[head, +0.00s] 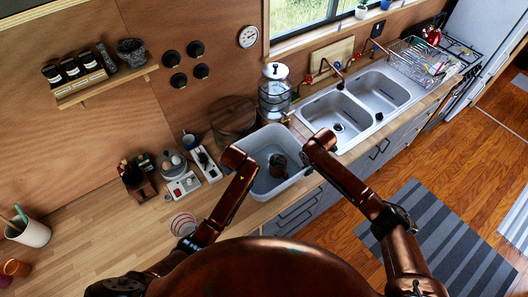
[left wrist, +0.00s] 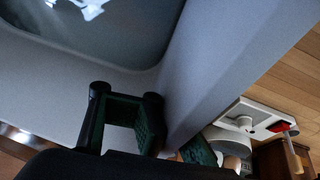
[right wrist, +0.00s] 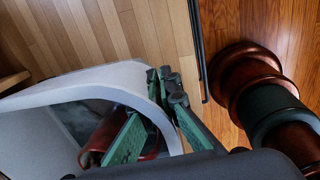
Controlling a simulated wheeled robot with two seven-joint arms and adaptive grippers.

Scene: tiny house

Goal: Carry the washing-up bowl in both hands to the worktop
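The washing-up bowl (head: 284,190) is a pale grey, rounded rectangular tub at the worktop (head: 110,222), left of the sink. A dark red mug (head: 278,165) sits inside it. My left gripper (head: 232,156) is at the bowl's left side; in the left wrist view, its fingers (left wrist: 172,125) straddle the bowl wall (left wrist: 220,60). My right gripper (head: 319,143) is at the right side; in the right wrist view, its fingers (right wrist: 163,82) are closed over the rim (right wrist: 75,82). The bowl's underside is hidden, so I cannot tell whether it rests or hangs.
A glass dispenser (head: 274,92) and the double sink (head: 335,112) stand close behind and right. Kitchen scales (head: 184,184), a round pot and a dark container crowd the left. A striped bowl (head: 183,223) lies nearer me. The worktop farther left is mostly clear.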

